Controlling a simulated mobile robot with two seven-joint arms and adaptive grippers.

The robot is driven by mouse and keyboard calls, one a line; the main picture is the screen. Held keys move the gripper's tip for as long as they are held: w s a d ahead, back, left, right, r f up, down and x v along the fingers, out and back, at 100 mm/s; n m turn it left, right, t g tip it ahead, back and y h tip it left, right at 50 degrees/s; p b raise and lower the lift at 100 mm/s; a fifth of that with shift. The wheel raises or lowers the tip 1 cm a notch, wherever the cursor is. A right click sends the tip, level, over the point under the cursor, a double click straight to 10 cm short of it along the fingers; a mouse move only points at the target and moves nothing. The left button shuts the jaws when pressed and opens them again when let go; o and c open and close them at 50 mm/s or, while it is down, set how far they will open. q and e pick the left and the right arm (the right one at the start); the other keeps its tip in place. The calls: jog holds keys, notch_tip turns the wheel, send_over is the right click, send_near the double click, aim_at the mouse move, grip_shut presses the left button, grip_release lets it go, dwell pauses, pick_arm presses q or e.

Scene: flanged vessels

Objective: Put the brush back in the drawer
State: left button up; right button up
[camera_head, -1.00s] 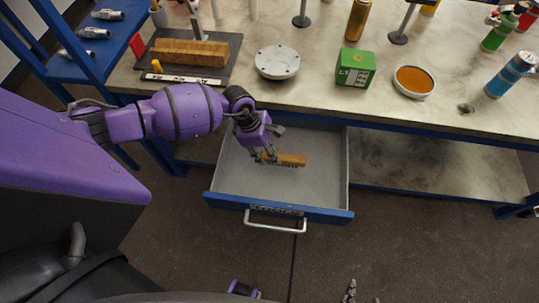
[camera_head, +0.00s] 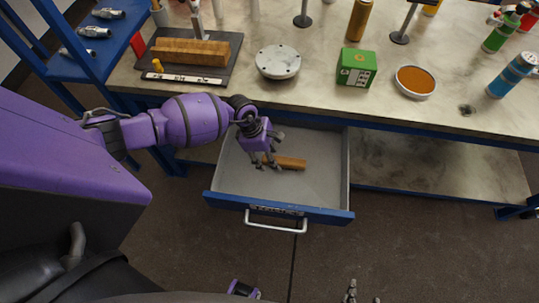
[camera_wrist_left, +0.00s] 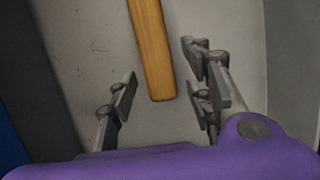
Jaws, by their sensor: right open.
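The brush (camera_head: 291,163) lies in the open drawer (camera_head: 325,185), with its wooden back showing and its bristles not visible. My left gripper (camera_head: 268,159) is inside the drawer at the brush's left end. In the left wrist view, its fingers (camera_wrist_left: 160,92) are spread apart. The brush (camera_wrist_left: 153,45) lies between and beyond them on the grey drawer floor, with a gap on each side. My right gripper (camera_head: 350,291) is open and empty at the bottom edge of the head view, well away from the drawer.
The drawer's front panel with its handle (camera_head: 275,226) juts out below the worktop. On the worktop are a wooden block on a dark board (camera_head: 225,72), a round flange (camera_head: 278,62), a green box (camera_head: 356,67) and a dish (camera_head: 415,81). Floor around the drawer is clear.

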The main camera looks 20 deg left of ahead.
pick_arm(q)
jog(key=shift+r, duration=0.25)
jog(key=v, duration=1.1)
jog(key=shift+a+r+p, duration=0.2)
jog(key=shift+r+p, duration=0.15)
jog(key=shift+p, duration=0.1)
